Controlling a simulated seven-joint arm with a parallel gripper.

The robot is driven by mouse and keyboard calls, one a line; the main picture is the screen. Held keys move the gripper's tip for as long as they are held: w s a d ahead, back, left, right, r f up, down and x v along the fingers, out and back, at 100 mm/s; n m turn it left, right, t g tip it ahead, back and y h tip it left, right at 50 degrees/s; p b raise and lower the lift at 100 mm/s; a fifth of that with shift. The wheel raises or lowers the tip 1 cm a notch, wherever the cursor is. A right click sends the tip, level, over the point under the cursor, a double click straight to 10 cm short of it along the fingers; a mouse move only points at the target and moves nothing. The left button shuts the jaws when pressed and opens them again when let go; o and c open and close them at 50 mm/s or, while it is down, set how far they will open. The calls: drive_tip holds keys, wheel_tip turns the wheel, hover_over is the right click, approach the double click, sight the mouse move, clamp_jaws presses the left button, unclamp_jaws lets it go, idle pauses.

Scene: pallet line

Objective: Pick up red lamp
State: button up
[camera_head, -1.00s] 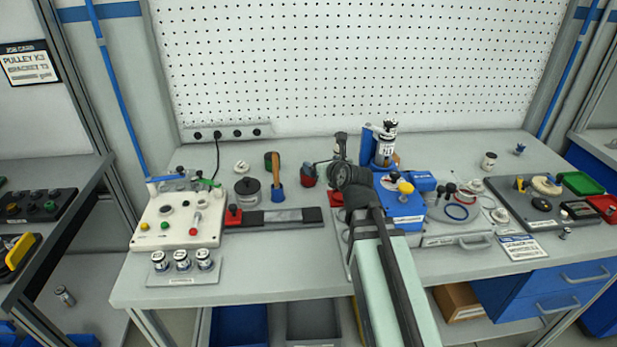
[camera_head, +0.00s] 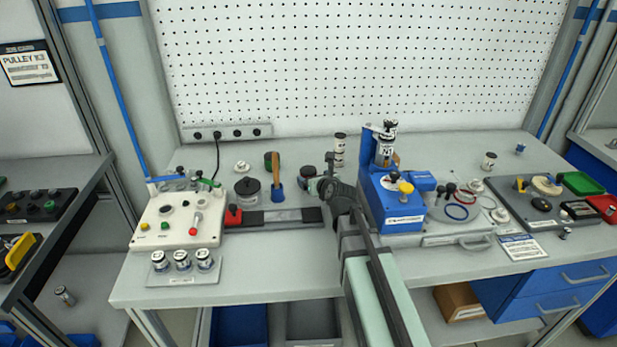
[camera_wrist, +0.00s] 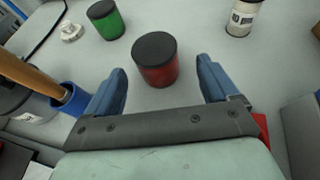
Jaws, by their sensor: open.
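The red lamp (camera_wrist: 156,62) is a short red cylinder with a dark cap. In the wrist view it stands upright on the bench, just beyond and between the fingertips of my gripper (camera_wrist: 164,88). The fingers are spread apart, with nothing between them but bare bench. In the head view only the lamp's dark top (camera_head: 308,171) shows clearly, beside my gripper (camera_head: 318,187); the arm's wrist hides part of it.
A green lamp (camera_wrist: 106,20) stands behind to the left. A wooden-handled tool in a blue holder (camera_wrist: 70,98) is close to the left finger. A white labelled canister (camera_wrist: 243,18) stands at the back right. A blue station (camera_head: 392,205) is right of my arm.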

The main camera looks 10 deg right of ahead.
sight(307, 172)
drive_tip(key=shift+a+r+x, duration=0.1)
drive_tip(key=shift+r+x, duration=0.05)
drive_tip(key=shift+x, duration=1.6)
drive_tip(key=shift+a+r+x, duration=0.1)
drive_tip(key=shift+r+x, duration=0.1)
drive_tip(key=shift+x, duration=1.6)
drive_tip(key=shift+c, duration=0.4)
drive_tip(key=c, duration=1)
drive_tip(key=shift+r, duration=0.1)
